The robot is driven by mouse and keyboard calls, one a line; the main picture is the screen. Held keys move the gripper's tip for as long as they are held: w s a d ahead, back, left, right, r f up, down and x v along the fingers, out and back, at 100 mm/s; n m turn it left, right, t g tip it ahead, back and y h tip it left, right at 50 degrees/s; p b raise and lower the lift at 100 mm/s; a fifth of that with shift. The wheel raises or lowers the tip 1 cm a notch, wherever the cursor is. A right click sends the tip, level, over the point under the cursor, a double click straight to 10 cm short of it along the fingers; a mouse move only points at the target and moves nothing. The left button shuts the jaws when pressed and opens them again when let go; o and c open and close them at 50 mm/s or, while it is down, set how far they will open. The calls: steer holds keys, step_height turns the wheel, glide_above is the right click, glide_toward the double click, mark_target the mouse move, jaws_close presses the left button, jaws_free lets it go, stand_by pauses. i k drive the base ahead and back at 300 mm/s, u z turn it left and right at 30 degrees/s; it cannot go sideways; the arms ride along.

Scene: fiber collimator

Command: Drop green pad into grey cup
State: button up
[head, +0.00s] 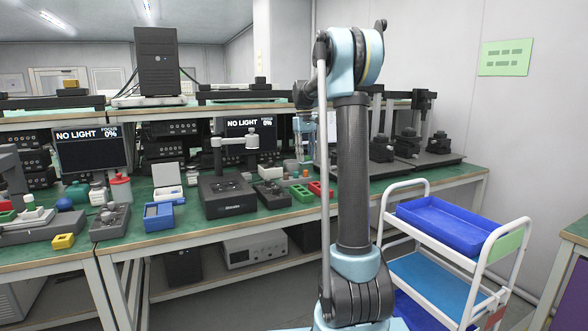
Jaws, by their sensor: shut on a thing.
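My gripper (303,154) is small and far off, just left of my upright dark arm link, pointing down over the right part of the green-topped bench. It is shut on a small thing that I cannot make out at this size. I cannot pick out the green pad for certain. A small greyish cylinder (291,166) stands on the bench below and slightly left of the gripper; it may be the grey cup. I cannot tell whether the gripper is directly above it.
A green bin (302,194) and a red bin (319,188) sit near the bench's front edge. A black stage device (228,195) stands to their left, a blue box (158,215) further left. A white cart (477,255) with a blue tray (445,222) stands at right.

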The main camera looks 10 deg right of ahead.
mark_target(292, 172)
steer(key=u, duration=0.05)
steer(key=i, duration=1.35)
